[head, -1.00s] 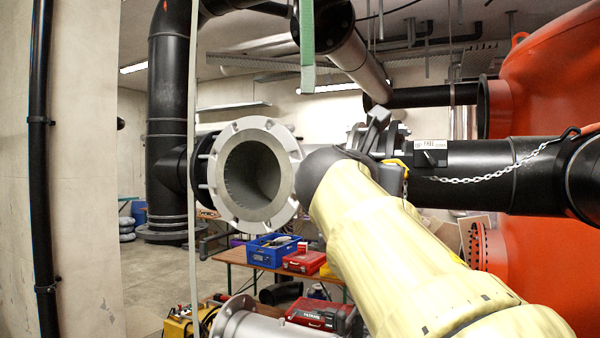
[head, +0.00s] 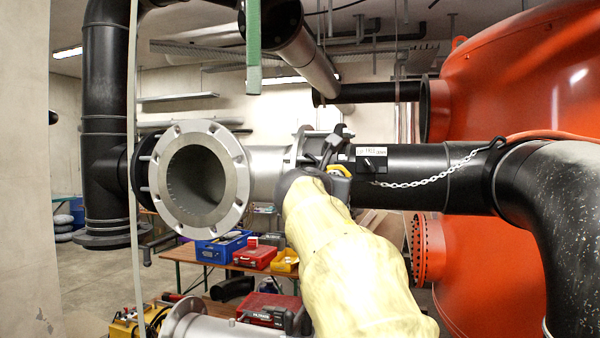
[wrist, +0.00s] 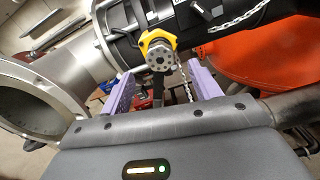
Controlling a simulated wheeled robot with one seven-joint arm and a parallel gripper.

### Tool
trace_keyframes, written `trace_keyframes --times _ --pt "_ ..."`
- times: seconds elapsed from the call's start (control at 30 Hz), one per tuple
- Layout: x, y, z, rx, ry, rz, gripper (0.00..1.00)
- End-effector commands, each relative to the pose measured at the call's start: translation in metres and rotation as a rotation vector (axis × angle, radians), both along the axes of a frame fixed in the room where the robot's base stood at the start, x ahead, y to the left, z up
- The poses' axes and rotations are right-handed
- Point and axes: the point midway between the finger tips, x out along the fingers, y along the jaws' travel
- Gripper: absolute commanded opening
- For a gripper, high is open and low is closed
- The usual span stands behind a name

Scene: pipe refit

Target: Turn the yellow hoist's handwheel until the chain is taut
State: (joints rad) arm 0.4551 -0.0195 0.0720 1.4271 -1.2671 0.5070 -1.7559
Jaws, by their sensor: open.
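The yellow hoist (wrist: 157,38) hangs beside the black pipe in the wrist view. Its round grey handwheel (wrist: 160,58), with holes around its face, points towards my gripper. My gripper (wrist: 161,82) has purple fingers spread apart, with the handwheel centred between them and slightly beyond; no contact is visible. In the head view, only a bit of the yellow hoist (head: 341,170) shows past my arm, and my fingers cannot be made out. A pale chain (head: 430,183) runs along the black pipe and sags. Another length of chain (wrist: 184,82) hangs below the hoist near the right finger.
A large open grey flange (head: 197,180) stands left of my arm. The black pipe (head: 420,200) leads to orange tanks (head: 510,90) at the right. A green strap (head: 253,50) hangs above. A table with a blue crate (head: 220,246) and red boxes stands below.

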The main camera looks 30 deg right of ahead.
Motion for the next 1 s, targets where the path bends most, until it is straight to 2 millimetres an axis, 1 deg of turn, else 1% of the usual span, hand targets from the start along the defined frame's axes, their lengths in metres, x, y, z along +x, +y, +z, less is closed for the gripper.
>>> trace_keyframes --times 0.1,0.3,0.43,0.67,0.7,0.87,0.9,0.93,1.0 --pt "0.014 -0.017 0.003 0.000 0.002 -0.003 0.62" --pt "0.032 -0.038 0.002 -0.001 0.001 -0.001 0.62" --pt "0.037 -0.043 0.001 0.000 -0.002 0.001 0.62" --pt "0.037 -0.044 0.000 0.000 -0.002 0.001 0.62" --pt "0.037 -0.044 0.000 0.000 -0.002 0.001 0.60" --pt "0.037 -0.043 0.000 -0.001 -0.001 0.001 0.29" --pt "0.037 -0.043 0.000 -0.001 -0.001 0.001 0.21" --pt "0.037 -0.043 0.000 -0.001 -0.001 0.001 0.18" --pt "0.037 -0.043 0.000 0.000 -0.002 0.001 0.18"
